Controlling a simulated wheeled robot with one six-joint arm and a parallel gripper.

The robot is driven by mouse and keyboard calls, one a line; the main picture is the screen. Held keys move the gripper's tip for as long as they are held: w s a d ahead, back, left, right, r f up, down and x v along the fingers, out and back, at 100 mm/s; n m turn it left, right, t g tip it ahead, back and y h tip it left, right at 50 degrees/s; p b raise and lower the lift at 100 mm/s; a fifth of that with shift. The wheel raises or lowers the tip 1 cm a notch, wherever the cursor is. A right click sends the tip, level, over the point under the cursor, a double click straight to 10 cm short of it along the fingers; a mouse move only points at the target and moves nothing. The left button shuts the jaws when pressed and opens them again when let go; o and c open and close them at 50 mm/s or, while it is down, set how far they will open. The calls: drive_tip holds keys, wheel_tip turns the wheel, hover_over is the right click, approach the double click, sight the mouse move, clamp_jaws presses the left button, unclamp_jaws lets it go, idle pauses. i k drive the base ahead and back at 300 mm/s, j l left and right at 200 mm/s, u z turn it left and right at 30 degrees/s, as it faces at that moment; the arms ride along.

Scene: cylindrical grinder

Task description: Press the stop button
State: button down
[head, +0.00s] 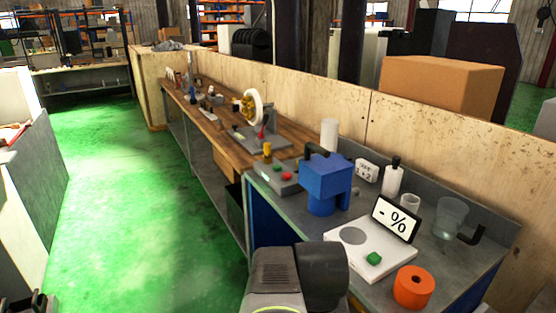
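A low grey control box (272,181) sits at the near left end of the grey bench top. On it are a red button (287,176), which looks like the stop button, and a green button (278,168) just beside it. Behind it on the wooden bench stands a small machine with a white wheel (254,108), a yellow-brown part and a red piece. A dark rounded link of my arm shows at the bottom centre, in front of the bench. My gripper is not visible.
A blue box-shaped device (326,183) stands right of the control box. The green floor (110,190) at left is clear.

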sight(287, 175)
drive_tip(key=i+j, duration=0.3)
drive_tip(key=i, duration=0.15)
drive_tip(key=i+j+u, duration=0.15)
drive_tip(key=i+j, duration=0.45)
drive_tip(key=i, duration=0.25)
drive_tip(key=u, duration=0.05)
